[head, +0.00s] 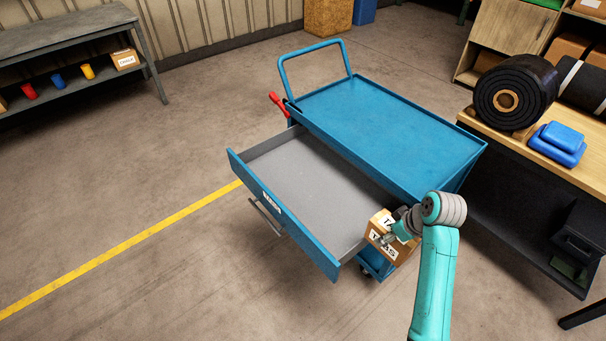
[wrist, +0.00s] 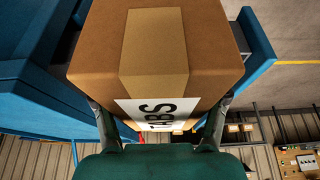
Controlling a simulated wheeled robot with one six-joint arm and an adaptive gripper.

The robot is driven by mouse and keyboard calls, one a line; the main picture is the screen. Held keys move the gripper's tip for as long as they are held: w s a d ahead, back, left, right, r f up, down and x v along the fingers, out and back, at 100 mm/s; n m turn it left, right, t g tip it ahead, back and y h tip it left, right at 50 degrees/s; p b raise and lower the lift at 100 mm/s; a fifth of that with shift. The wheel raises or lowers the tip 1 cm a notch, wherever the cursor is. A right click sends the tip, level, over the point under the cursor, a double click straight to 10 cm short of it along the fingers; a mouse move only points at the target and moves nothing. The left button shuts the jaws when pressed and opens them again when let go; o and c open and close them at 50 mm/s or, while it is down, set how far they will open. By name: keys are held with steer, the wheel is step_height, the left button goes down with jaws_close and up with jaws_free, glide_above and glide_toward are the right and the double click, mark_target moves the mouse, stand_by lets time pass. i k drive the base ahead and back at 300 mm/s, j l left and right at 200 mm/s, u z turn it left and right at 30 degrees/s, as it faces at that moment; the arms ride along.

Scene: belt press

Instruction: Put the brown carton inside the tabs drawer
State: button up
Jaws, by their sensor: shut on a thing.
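The brown carton (head: 398,248) with a white TABS label is in my gripper (head: 397,232), at the near right end of the open drawer. In the wrist view the carton (wrist: 205,45) fills the middle, and the fingers of my gripper (wrist: 160,115) press on its two sides. The drawer (head: 300,180) is pulled out of the blue cart, grey inside and empty where I see it. Its front carries a small white label, too small to read surely. The carton overlaps the drawer's right end in the head view; I cannot tell its height above it.
The blue cart top (head: 385,125) is bare, with a red lever (head: 278,102) at its left. A workbench (head: 535,155) with a black roll (head: 512,92) and blue case (head: 557,143) stands at the right. A grey shelf (head: 70,40) stands far left. Floor left of the drawer is clear.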

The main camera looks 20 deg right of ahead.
mark_target(309, 192)
steer(key=i+j, duration=0.2)
steer(key=i, duration=0.15)
steer(key=i+j, duration=0.2)
steer(key=i, duration=0.2)
steer(key=i+j, duration=0.2)
steer(key=i, duration=0.15)
